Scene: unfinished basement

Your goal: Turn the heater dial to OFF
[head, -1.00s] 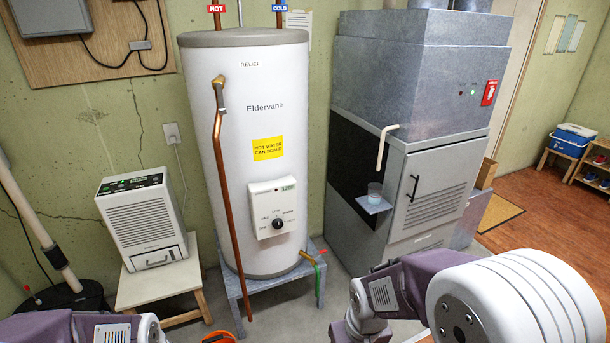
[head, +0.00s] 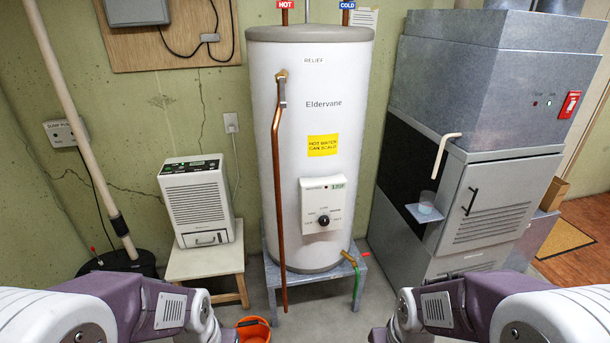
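The heater (head: 320,90) is a tall white cylinder on a low grey stand in the middle of the head view. Which way the dial points cannot be told. My two arms come in at the bottom left and bottom right, well short of the heater.
A copper pipe (head: 276,190) runs down the heater's front left. A drain valve with a green hose (head: 357,285) is at the lower right. A dehumidifier (head: 197,200) stands on a stool at left, an orange bucket (head: 253,331) on the floor, a grey furnace (head: 490,90) at right.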

